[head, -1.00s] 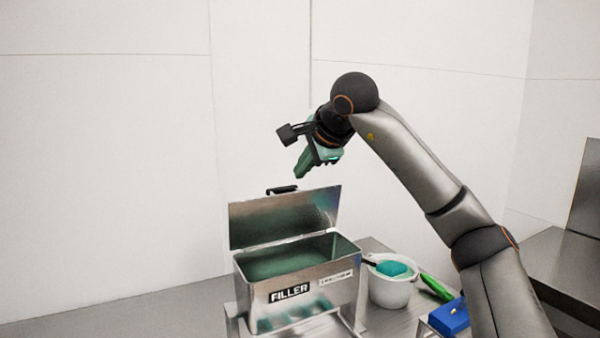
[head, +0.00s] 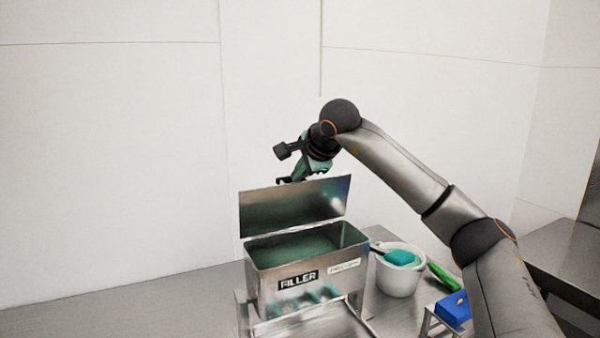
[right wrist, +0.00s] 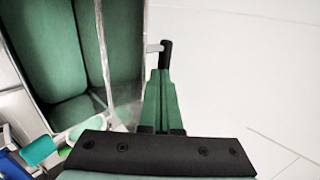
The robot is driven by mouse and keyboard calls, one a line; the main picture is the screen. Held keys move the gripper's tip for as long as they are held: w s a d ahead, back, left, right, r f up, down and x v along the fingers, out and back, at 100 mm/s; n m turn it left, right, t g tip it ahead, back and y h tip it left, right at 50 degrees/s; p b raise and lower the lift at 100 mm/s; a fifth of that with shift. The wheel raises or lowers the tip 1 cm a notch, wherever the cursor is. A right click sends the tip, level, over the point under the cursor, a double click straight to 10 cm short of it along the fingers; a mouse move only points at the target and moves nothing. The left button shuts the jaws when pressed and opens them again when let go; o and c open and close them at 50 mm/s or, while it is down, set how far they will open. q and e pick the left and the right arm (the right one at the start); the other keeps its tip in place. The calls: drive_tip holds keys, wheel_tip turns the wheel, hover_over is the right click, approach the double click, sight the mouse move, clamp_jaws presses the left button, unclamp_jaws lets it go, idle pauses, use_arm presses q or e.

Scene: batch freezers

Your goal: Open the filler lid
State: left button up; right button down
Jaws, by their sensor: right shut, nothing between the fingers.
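The filler (head: 308,278) is a metal box with a FILLER label, standing on the metal table in the head view. Its lid (head: 295,206) stands raised, tilted up at the back, and the box's green-looking inside shows. The lid's dark handle (head: 284,181) is at the lid's top edge; it also shows in the right wrist view (right wrist: 166,54). My right gripper (head: 298,174) is shut and empty, just above and behind the lid's top edge, close to the handle. I cannot tell whether it touches the handle. My left gripper is not in view.
A white bucket (head: 399,279) with a teal brush (head: 400,257) stands right of the filler. A green-handled tool (head: 443,277) and a blue object (head: 453,309) lie further right. Another metal surface (head: 562,258) is at the right. White walls stand behind; the table left of the filler is clear.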

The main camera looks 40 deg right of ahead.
drive_tip(key=w, duration=0.2)
drive_tip(key=shift+w+d, duration=0.4)
drive_tip(key=shift+w+d+f, duration=0.15)
drive_tip(key=shift+w, duration=0.2)
drive_tip(key=shift+s+r, duration=0.2)
drive_tip(key=shift+s, duration=0.15)
drive_tip(key=shift+s+r, duration=0.15)
drive_tip(key=shift+r, duration=0.3)
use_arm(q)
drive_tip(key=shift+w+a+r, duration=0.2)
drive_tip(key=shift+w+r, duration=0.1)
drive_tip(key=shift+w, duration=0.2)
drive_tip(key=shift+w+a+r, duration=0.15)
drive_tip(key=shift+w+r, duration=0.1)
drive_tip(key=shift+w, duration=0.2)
use_arm(e)
drive_tip(key=s+a+r, duration=0.1)
drive_tip(key=s+r, duration=0.3)
drive_tip(key=r, duration=0.3)
drive_tip(key=shift+s+a+r, duration=0.3)
drive_tip(key=shift+a, duration=0.1)
